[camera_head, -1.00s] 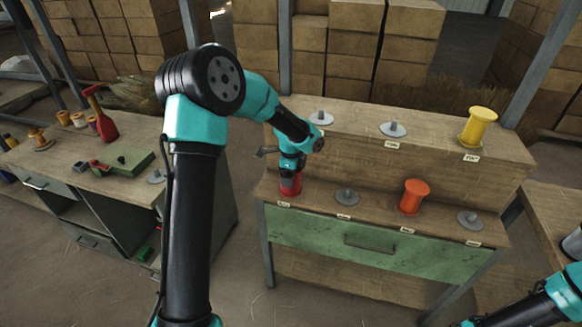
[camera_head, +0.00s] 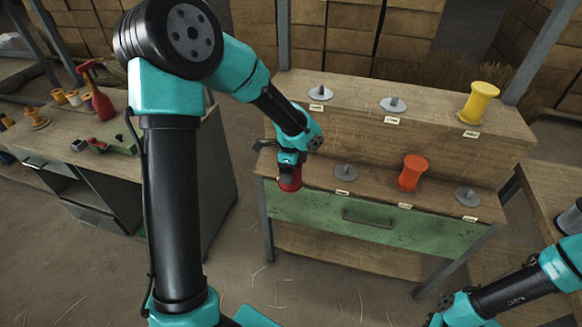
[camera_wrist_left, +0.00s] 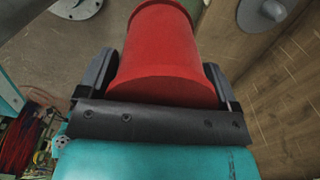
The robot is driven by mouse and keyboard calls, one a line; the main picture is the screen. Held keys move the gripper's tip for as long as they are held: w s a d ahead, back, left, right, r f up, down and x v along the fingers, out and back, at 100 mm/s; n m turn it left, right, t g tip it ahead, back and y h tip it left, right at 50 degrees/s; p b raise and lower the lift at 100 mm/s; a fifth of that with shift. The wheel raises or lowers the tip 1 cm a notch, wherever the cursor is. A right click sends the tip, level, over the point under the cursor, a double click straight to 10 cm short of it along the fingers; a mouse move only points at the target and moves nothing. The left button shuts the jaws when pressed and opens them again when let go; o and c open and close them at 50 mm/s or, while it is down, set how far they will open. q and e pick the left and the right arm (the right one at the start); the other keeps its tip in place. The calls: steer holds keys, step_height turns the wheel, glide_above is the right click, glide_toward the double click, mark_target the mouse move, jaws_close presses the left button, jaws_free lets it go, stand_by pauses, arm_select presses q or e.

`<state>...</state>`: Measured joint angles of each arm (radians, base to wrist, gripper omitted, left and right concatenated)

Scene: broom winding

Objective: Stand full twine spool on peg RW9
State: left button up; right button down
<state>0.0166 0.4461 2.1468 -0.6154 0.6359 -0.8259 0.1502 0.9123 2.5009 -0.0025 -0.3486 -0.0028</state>
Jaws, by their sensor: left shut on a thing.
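My left gripper (camera_head: 290,158) is shut on a red spool (camera_head: 289,179), held upright at the left end of the lower shelf, overlapping its front edge. In the left wrist view the red spool (camera_wrist_left: 165,50) fills the space between the two fingers. Bare grey pegs stand on the upper shelf (camera_head: 320,93) (camera_head: 393,104) and on the lower shelf (camera_head: 346,172) (camera_head: 467,197). The labels are too small to read, so I cannot tell which is RW9. Any peg behind the left gripper is hidden. My right gripper's fingers are not visible.
A yellow spool (camera_head: 478,102) stands at the upper shelf's right end. An orange spool (camera_head: 411,172) stands on the lower shelf between two bare pegs. A side bench (camera_head: 60,150) at left holds small spools and a red spray bottle (camera_head: 101,105).

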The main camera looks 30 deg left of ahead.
arm_select(q)
steer(key=w+d+r+n, duration=0.2)
steer(key=w+d+n, duration=0.5)
steer(key=d+n, duration=0.3)
steer(key=shift+w+d+r+n, duration=0.25)
steer(key=shift+d+n, duration=0.05)
steer(key=shift+n, duration=0.6)
steer(key=shift+d, duration=0.1)
